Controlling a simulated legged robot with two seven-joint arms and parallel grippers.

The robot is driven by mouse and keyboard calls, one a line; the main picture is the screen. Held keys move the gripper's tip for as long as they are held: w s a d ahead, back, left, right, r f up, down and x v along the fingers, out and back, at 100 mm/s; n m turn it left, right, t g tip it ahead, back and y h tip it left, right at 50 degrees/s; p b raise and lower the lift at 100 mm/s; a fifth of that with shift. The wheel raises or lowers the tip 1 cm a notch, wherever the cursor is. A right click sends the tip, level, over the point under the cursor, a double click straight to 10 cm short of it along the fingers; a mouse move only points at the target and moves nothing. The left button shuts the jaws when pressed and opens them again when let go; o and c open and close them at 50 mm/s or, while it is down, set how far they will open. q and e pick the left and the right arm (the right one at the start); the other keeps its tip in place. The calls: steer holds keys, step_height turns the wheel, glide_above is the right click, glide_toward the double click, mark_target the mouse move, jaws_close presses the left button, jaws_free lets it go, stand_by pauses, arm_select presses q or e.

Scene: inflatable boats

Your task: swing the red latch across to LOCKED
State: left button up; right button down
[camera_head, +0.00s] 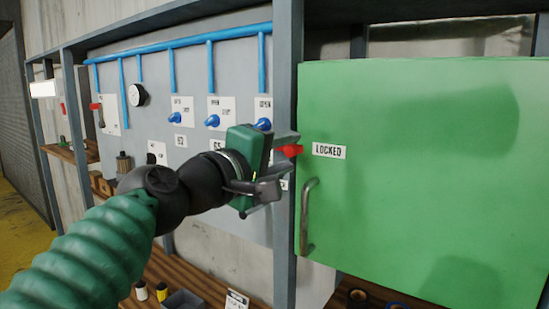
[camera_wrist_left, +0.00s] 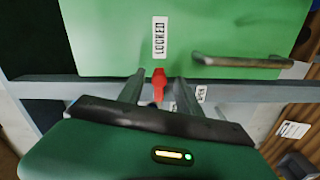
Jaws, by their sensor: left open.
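The small red latch (camera_head: 292,151) lies about level on the grey post at the left edge of the green door. Its free end points right toward the LOCKED label (camera_head: 329,151). In the left wrist view the red latch (camera_wrist_left: 159,86) lies between the two fingers, its tip reaching the door edge below the LOCKED label (camera_wrist_left: 160,37). My left gripper (camera_head: 279,165) is open around the latch, with a gap visible on each side. The latch's pivot end is partly hidden by the gripper. My right gripper is not in view.
The green door (camera_head: 430,180) has a grey bar handle (camera_head: 307,215) just right of the post (camera_head: 286,250). Blue pipes and blue valve knobs (camera_head: 212,120) are on the panel left. A wooden shelf (camera_head: 195,285) with small containers is below.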

arm_select(q)
steer(key=b+v, duration=0.7)
steer(key=v, duration=0.9)
steer(key=shift+a+b, duration=0.3)
steer(key=shift+s, duration=0.1)
steer(key=w+a+f+m+g+y+b, duration=0.1)
steer(key=w+a+f+g+y+b, duration=0.15)
steer(key=f, duration=1.25)
steer(key=w+a+f+g+y+b, duration=0.15)
steer(key=w+f, duration=0.25)
steer(key=f, duration=1)
steer(key=w+a+f+m+g+y+b, duration=0.1)
steer(key=w+a+f+y+b, duration=0.15)
steer(key=f, duration=1.25)
steer(key=s+a+f+m+g+y+b, duration=0.1)
steer(key=s+a+f+m+g, duration=0.1)
steer(key=s+f, duration=0.4)
steer(key=s+a+f+m+g+y+b, duration=0.1)
steer(key=s+f, duration=0.5)
steer(key=f, duration=1.1)
steer(key=s+a+f+m+g+y+b, duration=0.2)
steer(key=s+f, duration=0.4)
steer(key=f, duration=0.6)
steer(key=shift+a+m+g+b, duration=0.4)
steer(key=shift+a+m+g, duration=0.35)
steer(key=shift+g, duration=0.25)
